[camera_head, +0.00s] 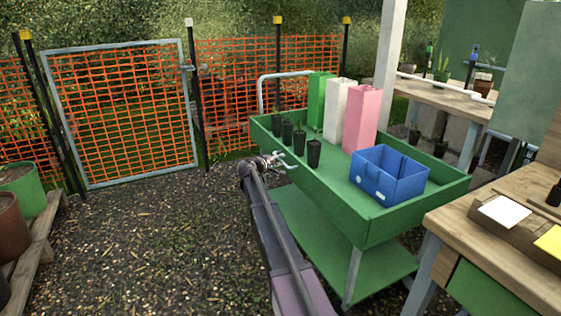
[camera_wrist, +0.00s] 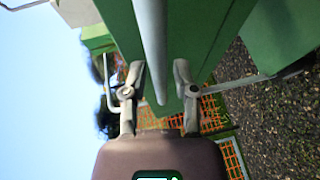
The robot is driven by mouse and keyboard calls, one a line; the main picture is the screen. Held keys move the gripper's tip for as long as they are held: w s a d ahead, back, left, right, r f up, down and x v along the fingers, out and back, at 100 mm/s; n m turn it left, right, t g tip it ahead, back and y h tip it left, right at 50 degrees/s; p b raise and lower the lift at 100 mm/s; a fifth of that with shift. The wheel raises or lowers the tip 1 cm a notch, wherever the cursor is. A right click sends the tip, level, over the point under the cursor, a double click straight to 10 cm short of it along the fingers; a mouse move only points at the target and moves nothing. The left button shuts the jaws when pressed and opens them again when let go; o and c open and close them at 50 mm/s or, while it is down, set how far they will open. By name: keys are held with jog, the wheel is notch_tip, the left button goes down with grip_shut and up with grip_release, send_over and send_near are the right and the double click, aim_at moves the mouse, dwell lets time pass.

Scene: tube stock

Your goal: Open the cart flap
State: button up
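The green cart (camera_head: 335,190) stands in the middle of the head view, with its long side panel facing me. I cannot tell for sure which panel is the flap; the side panel looks upright. My gripper (camera_head: 284,160) is at the outer face of that panel, toward its far left end. In the wrist view my gripper (camera_wrist: 159,68) is open, with a grey bar (camera_wrist: 150,45) running between its fingers in front of the green panel (camera_wrist: 205,35). The left finger looks close to the bar; I cannot tell whether they touch.
The cart carries several black pots (camera_head: 299,142), green, white and pink tall boxes (camera_head: 361,118), and a blue crate (camera_head: 390,178). A wooden bench (camera_head: 490,245) stands close at right. Gravel (camera_head: 165,235) is clear at left, before an orange mesh gate (camera_head: 120,115).

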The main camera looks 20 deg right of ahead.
grip_shut()
jog(key=shift+a+f, duration=0.1)
